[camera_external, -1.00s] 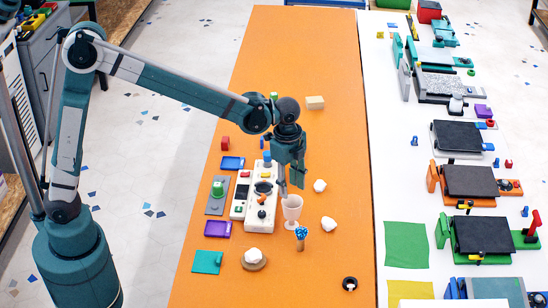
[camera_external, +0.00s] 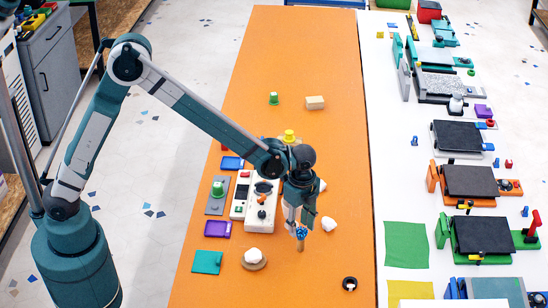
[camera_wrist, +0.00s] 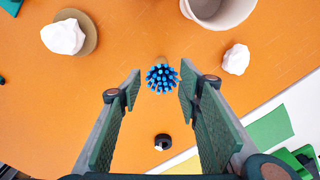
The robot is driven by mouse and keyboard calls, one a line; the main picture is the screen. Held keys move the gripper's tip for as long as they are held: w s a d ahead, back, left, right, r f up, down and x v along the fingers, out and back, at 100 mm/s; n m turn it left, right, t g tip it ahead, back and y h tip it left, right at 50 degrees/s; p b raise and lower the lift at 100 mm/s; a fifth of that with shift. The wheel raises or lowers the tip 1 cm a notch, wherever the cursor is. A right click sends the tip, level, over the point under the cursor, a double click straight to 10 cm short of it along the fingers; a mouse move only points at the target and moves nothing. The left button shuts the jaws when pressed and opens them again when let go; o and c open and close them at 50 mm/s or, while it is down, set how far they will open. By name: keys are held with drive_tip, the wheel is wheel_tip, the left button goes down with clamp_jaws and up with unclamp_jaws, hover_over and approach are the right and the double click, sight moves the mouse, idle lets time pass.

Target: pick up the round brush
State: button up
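The round brush (camera_external: 301,233) has blue bristles facing up and a wooden handle (camera_external: 300,245) below. It stands upright on the orange table, and its bristle head shows in the wrist view (camera_wrist: 162,78). My gripper (camera_external: 297,226) is open and points down at the brush. In the wrist view, the bristle head lies between my two fingertips (camera_wrist: 160,84), with a gap on each side. I cannot tell exactly how far the fingertips reach down beside it.
A pale cup (camera_wrist: 222,8) stands close by, mostly hidden by my gripper in the external view. White lumps (camera_external: 328,224) (camera_external: 252,255) lie on either side, one on a round brown base. A black ring (camera_external: 350,281) lies nearer the front.

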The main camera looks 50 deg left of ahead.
sight(300, 230)
drive_tip(key=shift+f, duration=0.4)
drive_tip(key=shift+f, duration=0.1)
drive_tip(key=shift+f, duration=1.2)
drive_tip(key=shift+w+d+f+b, duration=0.1)
drive_tip(key=shift+f+b, duration=0.1)
drive_tip(key=shift+f, duration=1.1)
drive_tip(key=shift+w+d+f+b, duration=0.1)
drive_tip(key=shift+f+b, duration=0.1)
drive_tip(key=shift+f, duration=1.1)
drive_tip(key=c, duration=0.9)
